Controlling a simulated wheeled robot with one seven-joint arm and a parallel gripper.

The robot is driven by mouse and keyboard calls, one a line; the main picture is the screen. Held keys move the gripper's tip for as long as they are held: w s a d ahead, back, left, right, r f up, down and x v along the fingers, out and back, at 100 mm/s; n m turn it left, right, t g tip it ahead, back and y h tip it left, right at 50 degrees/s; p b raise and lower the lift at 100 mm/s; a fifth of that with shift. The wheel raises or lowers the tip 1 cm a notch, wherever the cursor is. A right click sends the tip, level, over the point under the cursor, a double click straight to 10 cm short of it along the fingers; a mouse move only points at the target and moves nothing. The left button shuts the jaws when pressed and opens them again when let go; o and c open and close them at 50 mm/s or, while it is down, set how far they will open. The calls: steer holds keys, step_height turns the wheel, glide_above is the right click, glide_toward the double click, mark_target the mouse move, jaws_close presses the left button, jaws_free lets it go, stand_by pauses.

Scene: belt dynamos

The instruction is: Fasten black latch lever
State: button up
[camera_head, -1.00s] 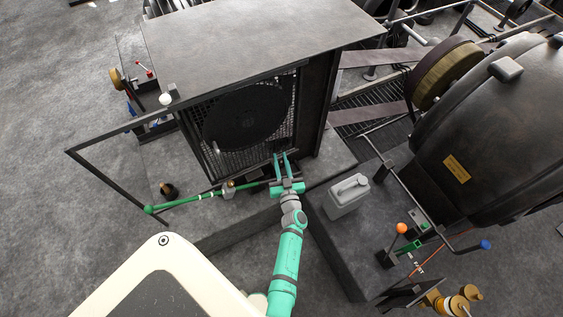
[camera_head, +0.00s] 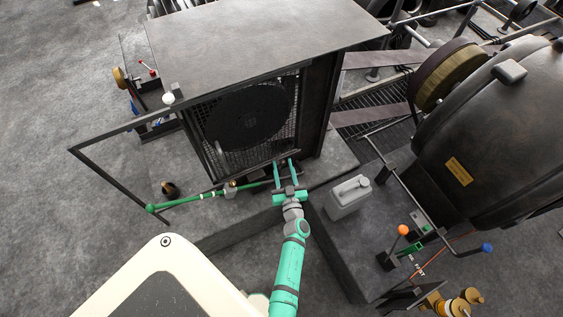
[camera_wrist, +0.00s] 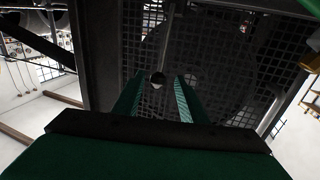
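My gripper (camera_head: 284,163) is at the lower front edge of a dark cabinet (camera_head: 250,35), pointing at its mesh front. Its two green fingers are apart, and they also show in the wrist view (camera_wrist: 157,88) with a gap between them. A small dark round knob (camera_wrist: 157,78) shows in that gap, in front of the mesh; it may be the end of the black latch lever, but I cannot tell for sure. I see no clear contact between the fingers and the knob. In the head view the lever cannot be made out against the dark cabinet.
A black-framed door (camera_head: 110,172) stands swung out at the cabinet's left. A green rod (camera_head: 190,200) runs low across the front, left of my gripper. A grey jerrycan (camera_head: 348,196) stands on the plinth to the right. A large dark machine (camera_head: 490,140) is farther right.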

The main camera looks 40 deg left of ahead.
steer(key=v, duration=0.8)
steer(key=shift+s, duration=0.1)
